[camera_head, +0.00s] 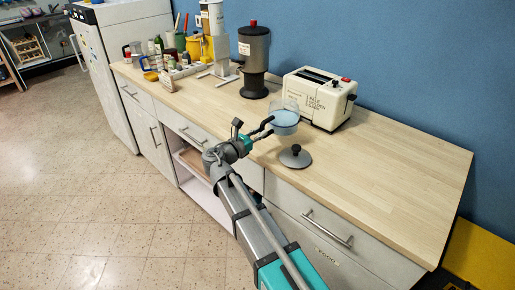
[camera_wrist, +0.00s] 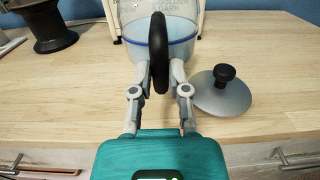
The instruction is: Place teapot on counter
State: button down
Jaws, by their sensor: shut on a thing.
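The teapot (camera_head: 286,118) is a clear vessel with a blue band and a black handle. It is upright over the counter (camera_head: 385,160), in front of the toaster. In the wrist view the teapot (camera_wrist: 187,48) is at top centre, with its handle (camera_wrist: 159,50) toward me. My gripper (camera_head: 262,130) is shut on that handle, its two fingers (camera_wrist: 160,72) one on each side. I cannot tell whether the teapot's base touches the counter. A grey lid with a black knob (camera_head: 295,157) lies on the counter right of the gripper; it also shows in the wrist view (camera_wrist: 222,97).
A white toaster (camera_head: 318,97) stands behind the teapot. A dark grey coffee grinder (camera_head: 255,62) stands at the back left. Jars and bottles (camera_head: 165,55) crowd the counter's far left end. The counter's right end is clear. Drawers (camera_head: 330,225) line the front below the edge.

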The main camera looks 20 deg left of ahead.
jog(key=shift+w+a+f+b, duration=0.4)
jog(key=shift+w+f+b, duration=0.1)
jog(key=shift+f, duration=0.3)
jog(key=shift+w+a+f+b, duration=0.2)
jog(key=shift+w+f+b, duration=0.1)
jog(key=shift+f+b, duration=1.65)
jog(key=shift+b, duration=0.05)
jog(key=c, duration=0.6)
grip_release()
jog(key=v, duration=1.2)
jog(key=shift+r, duration=0.1)
